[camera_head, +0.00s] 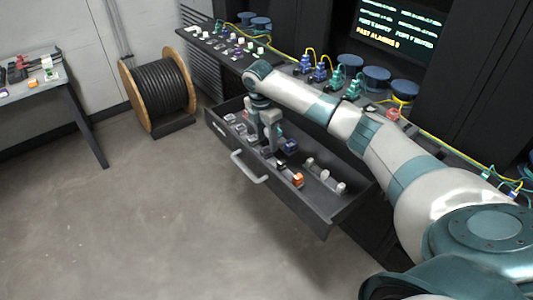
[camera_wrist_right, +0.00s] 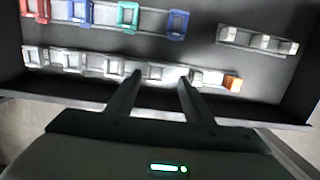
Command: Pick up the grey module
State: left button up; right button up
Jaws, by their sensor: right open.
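Several grey modules stand in a row in the open drawer (camera_head: 325,222), along its front side. My right gripper (camera_head: 268,148) reaches down into the drawer. In the wrist view my right gripper (camera_wrist_right: 160,77) is open, and a grey module (camera_wrist_right: 156,72) shows between its fingertips. I cannot tell whether the fingers touch it. More grey modules stand to its left (camera_wrist_right: 112,67) and right (camera_wrist_right: 197,76), close to the fingers. In the head view the arm and gripper hide part of the row. My left gripper is not in view.
An orange piece (camera_wrist_right: 233,83) ends the front row. Behind it are a red (camera_wrist_right: 34,9), a green (camera_wrist_right: 127,17) and two blue modules (camera_wrist_right: 177,24). Three small pale blocks (camera_wrist_right: 264,42) sit at the right. The drawer has a front handle (camera_head: 250,168). A cable drum (camera_head: 158,90) stands left.

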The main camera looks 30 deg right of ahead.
aim_at(267, 151)
jog(key=shift+f, duration=0.15)
jog(key=shift+w+f+p, duration=0.1)
jog(key=shift+f+p, duration=0.15)
jog(key=shift+p, duration=0.05)
jog(key=f, duration=0.1)
jog(key=f+p, duration=0.1)
jog(key=f, duration=0.1)
jog(key=shift+w+f, duration=0.25)
jog(key=shift+f, duration=0.15)
jog(key=shift+d+f, duration=0.1)
jog(key=shift+f, duration=0.15)
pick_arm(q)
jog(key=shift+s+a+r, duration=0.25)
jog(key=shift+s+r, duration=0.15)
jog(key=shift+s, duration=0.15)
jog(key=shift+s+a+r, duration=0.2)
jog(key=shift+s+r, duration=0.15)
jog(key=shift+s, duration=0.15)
pick_arm(e)
jog(key=shift+c, duration=0.6)
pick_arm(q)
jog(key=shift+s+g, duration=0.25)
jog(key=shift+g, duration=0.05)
pick_arm(e)
jog(key=c, duration=0.8)
